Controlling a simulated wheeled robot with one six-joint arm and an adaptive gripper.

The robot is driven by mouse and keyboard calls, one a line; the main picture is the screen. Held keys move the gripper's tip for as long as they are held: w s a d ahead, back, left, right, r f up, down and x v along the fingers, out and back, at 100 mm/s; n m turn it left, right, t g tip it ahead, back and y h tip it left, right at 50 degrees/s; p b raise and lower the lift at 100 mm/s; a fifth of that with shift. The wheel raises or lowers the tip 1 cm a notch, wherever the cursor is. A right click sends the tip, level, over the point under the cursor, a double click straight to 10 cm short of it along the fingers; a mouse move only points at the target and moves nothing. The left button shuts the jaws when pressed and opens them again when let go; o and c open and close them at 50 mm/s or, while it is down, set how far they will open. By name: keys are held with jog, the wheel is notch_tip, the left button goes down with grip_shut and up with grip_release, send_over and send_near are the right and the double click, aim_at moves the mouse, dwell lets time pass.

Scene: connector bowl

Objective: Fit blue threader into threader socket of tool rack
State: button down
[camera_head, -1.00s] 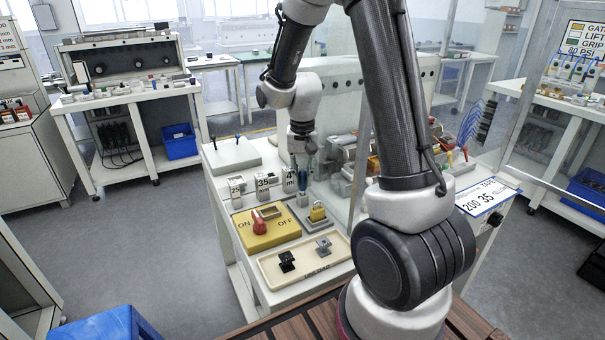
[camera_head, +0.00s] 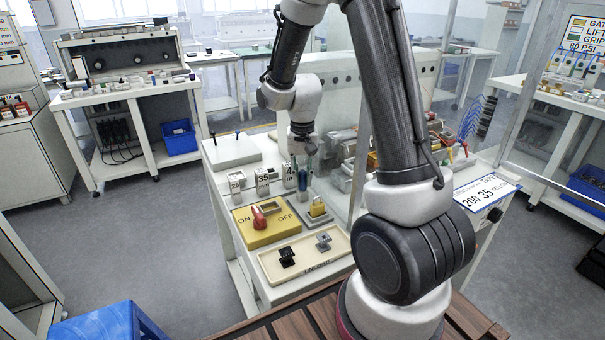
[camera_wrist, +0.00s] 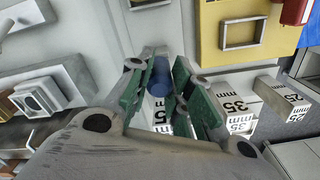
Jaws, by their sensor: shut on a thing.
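My gripper (camera_wrist: 160,95) is shut on the blue threader (camera_wrist: 160,75), which shows as a short blue cylinder between the green-padded fingers. In the head view, my gripper (camera_head: 303,160) points down over the bench, behind the yellow switch box, with blue showing at its fingertips. The threader's lower end is hard to make out, and I cannot tell whether it touches anything below. No threader socket can be made out clearly.
Size blocks marked 25 and 35 mm (camera_head: 264,182) stand left of my gripper. The yellow ON/OFF box (camera_head: 285,232) with its red lever and a cream tray (camera_head: 318,262) lie in front. Metal fixtures crowd the right; a clear panel stands there.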

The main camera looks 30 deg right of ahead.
jog(key=shift+f, duration=0.2)
jog(key=c, duration=1.2)
grip_release()
notch_tip(320, 180, up, 12)
